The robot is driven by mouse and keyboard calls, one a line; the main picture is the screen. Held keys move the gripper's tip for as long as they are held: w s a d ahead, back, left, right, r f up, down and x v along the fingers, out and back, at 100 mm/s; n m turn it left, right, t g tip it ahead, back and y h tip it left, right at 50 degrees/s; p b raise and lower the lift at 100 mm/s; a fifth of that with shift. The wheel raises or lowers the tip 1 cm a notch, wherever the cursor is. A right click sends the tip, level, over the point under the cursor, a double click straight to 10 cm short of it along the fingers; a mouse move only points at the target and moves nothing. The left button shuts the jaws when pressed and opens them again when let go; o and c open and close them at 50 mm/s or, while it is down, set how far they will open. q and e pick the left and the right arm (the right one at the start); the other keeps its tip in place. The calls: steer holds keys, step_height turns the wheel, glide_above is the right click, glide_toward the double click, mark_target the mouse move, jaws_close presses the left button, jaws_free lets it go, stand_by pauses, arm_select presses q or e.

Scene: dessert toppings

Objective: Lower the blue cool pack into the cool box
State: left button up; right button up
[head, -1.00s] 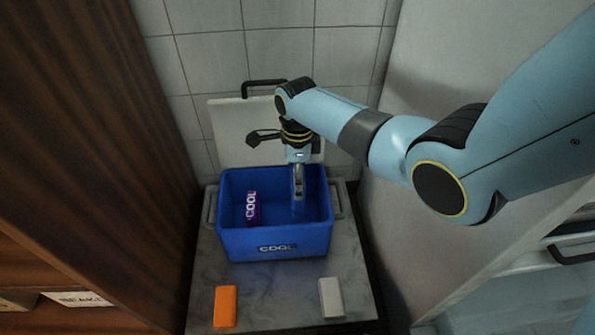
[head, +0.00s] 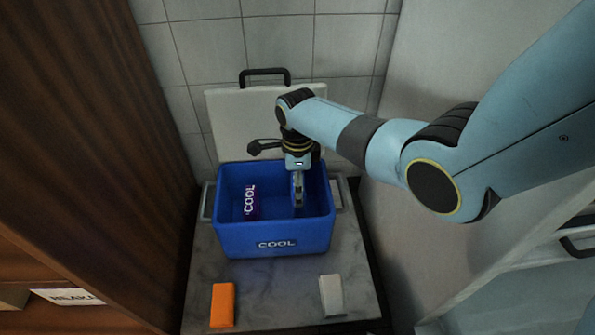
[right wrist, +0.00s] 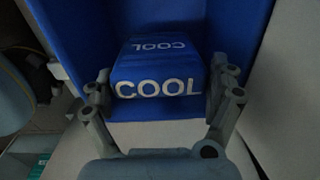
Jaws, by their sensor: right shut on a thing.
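The cool box (head: 275,235) is an open blue box on the counter, with "COOL" on its front wall. My right gripper (head: 298,192) points down into its right half. In the right wrist view the right gripper (right wrist: 160,85) is shut on the blue cool pack (right wrist: 150,70), one finger at each side, its white "COOL" lettering showing. The blue pack hardly stands out from the blue box in the head view. Whether it touches the box floor I cannot tell. My left gripper is not in view.
A pale lid (head: 235,125) leans on the tiles behind. An orange block (head: 223,305) and a white block (head: 331,296) lie in front. A wooden panel (head: 90,120) stands close on the left.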

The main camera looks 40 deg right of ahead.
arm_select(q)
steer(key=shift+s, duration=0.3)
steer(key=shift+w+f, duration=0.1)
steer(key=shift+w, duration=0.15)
arm_select(e)
steer(key=shift+f, duration=0.1)
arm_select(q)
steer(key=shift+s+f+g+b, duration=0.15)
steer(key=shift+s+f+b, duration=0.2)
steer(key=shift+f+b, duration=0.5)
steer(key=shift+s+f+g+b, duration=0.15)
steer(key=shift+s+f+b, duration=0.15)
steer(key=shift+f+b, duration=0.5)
arm_select(e)
steer(key=shift+f, duration=2.4)
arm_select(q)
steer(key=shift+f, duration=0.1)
arm_select(e)
steer(key=o, duration=1.4)
steer(key=shift+r, duration=0.1)
